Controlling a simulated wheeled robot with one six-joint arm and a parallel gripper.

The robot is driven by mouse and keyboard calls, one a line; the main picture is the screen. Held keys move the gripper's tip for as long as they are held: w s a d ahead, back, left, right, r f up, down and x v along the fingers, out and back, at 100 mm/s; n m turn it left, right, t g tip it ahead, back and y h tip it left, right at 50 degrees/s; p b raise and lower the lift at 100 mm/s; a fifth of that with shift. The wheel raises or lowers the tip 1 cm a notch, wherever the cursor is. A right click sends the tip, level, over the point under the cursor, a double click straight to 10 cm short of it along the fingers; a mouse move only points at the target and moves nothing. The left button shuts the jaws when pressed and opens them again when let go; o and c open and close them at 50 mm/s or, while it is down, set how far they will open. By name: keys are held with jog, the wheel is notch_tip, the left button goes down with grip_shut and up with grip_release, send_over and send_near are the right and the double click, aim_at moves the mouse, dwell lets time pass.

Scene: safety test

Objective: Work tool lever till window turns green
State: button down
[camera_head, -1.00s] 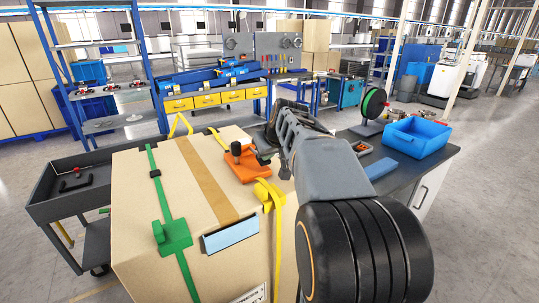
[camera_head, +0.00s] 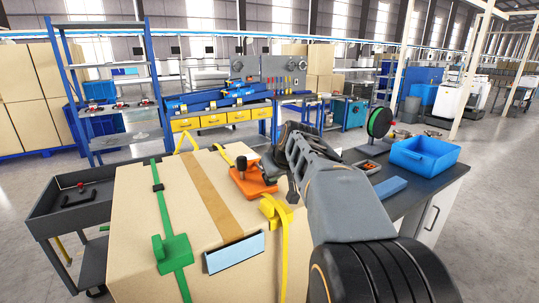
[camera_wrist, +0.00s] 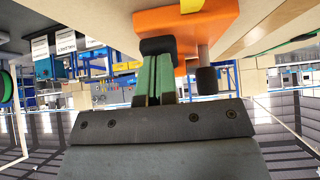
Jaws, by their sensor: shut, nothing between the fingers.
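An orange tool (camera_head: 254,183) sits on top of a large tan box (camera_head: 135,215), at a yellow strap (camera_head: 282,232). Its lever (camera_head: 241,163) with a dark grip stands up at the tool's far left end. In the wrist view the orange tool (camera_wrist: 222,16) is at the top, and the lever's dark grip (camera_wrist: 207,79) hangs down on a grey rod. My gripper (camera_wrist: 158,46) is shut and empty. Its dark tips overlap the tool's edge, left of the lever and apart from it; contact cannot be told. The tool's window cannot be made out. My arm hides part of the area right of the tool.
A green strap with a green buckle (camera_head: 173,252) and a pale blue plate (camera_head: 234,252) are on the box. A dark cart (camera_head: 58,211) stands left. At right a bench holds a blue bin (camera_head: 425,155) and a spool (camera_head: 380,122). Open floor lies far right.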

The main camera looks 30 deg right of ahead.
jog(key=p+v, duration=0.2)
jog(key=v, duration=1.2)
dwell(0.5)
